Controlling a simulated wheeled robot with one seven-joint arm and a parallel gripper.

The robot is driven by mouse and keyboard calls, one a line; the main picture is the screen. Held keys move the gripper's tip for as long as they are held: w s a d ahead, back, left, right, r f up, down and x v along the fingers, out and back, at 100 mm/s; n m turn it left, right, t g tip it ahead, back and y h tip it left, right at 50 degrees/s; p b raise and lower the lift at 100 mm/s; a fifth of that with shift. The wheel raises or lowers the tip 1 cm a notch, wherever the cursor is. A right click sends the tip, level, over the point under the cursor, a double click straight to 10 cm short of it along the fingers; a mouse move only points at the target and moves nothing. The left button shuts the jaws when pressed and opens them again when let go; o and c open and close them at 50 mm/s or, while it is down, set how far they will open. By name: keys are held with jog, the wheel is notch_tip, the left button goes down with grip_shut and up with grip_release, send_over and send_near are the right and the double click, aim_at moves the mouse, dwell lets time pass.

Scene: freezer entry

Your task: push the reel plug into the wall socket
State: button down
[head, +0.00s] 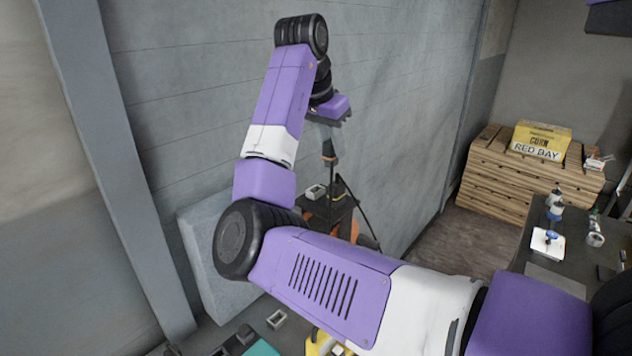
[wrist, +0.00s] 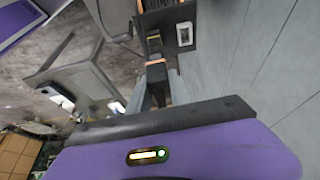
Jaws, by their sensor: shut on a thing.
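My gripper (head: 328,148) points down near the grey wall and is shut on a dark plug with an orange band (head: 329,158). In the wrist view the plug (wrist: 156,72) sits between the two fingers of my gripper (wrist: 158,88). A pale box with a dark face (head: 316,191), which looks like the socket, is below and slightly left of the plug in the head view. It also shows in the wrist view (wrist: 184,34), right of and beyond the plug, close to the wall. The plug looks apart from it. The plug's tip is unclear, and the reel cannot be made out for certain.
The pale box is at a dark stand (head: 328,212) with orange parts (head: 346,230) by the wall (head: 400,110). A wooden crate (head: 520,185) bears a yellow carton (head: 540,141) at the right. A dark table (head: 560,265) holds small items.

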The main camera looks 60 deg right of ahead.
jog(key=shift+s+a, duration=0.45)
jog(key=shift+s, duration=0.25)
jog(key=shift+s+a, duration=0.4)
jog(key=shift+s, duration=0.25)
jog(key=shift+s+a, duration=0.45)
jog(key=shift+s, duration=0.25)
